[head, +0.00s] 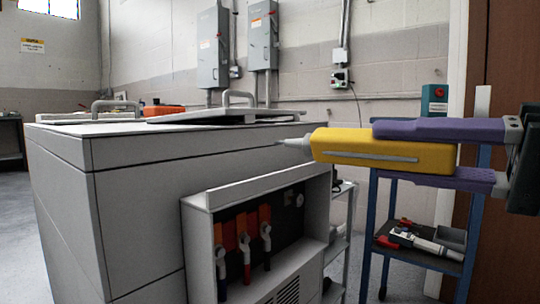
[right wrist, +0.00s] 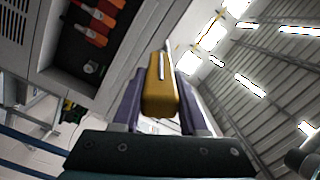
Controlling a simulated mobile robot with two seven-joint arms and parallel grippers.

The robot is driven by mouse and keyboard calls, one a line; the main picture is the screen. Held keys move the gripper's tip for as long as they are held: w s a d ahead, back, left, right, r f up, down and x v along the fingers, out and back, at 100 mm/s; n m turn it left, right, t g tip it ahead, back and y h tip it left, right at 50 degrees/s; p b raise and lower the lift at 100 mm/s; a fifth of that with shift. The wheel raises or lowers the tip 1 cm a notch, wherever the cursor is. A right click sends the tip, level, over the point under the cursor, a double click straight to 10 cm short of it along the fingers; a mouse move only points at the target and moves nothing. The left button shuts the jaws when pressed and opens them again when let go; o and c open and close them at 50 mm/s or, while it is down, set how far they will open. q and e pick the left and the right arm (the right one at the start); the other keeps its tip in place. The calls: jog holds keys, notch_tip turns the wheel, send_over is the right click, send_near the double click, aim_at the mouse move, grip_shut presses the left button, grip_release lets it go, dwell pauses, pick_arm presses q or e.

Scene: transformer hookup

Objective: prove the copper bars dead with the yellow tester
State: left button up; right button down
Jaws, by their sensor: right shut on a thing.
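The yellow tester (head: 345,146) lies level in my right gripper (head: 383,152), between its purple fingers, which are shut on it. Its grey tip points left, in front of the grey cabinet's upper right side, above the open terminal box and apart from it. The tester also shows in the right wrist view (right wrist: 161,90). The orange-copper bars (head: 243,224) stand upright side by side in the open box, with grey lugs and coloured cables at their lower ends. They also show in the right wrist view (right wrist: 91,35). My left gripper is not in view.
The grey cabinet (head: 145,190) fills the left and middle, with handled covers (head: 235,116) on top. A blue-framed cart (head: 367,245) stands right, with tools on its shelf. The terminal box (head: 196,240) has a protruding upper ledge and side walls around the bars.

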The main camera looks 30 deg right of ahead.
pick_arm(q)
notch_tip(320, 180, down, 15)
jog(key=b, duration=1.2)
pick_arm(e)
notch_tip(320, 180, down, 14)
jog(key=d+r+h, duration=0.1)
pick_arm(q)
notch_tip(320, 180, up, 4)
jog(key=p, duration=0.4)
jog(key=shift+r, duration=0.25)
pick_arm(e)
jog(key=x, duration=0.7)
jog(key=shift+w+m+t, duration=0.3)
jog(key=shift+d, duration=0.1)
pick_arm(q)
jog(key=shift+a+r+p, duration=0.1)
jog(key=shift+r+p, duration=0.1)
jog(key=shift+p, duration=0.1)
pick_arm(e)
jog(key=shift+w, duration=0.5)
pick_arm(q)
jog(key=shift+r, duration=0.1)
pick_arm(e)
jog(key=shift+w+a, duration=0.1)
jog(key=shift+a, duration=0.15)
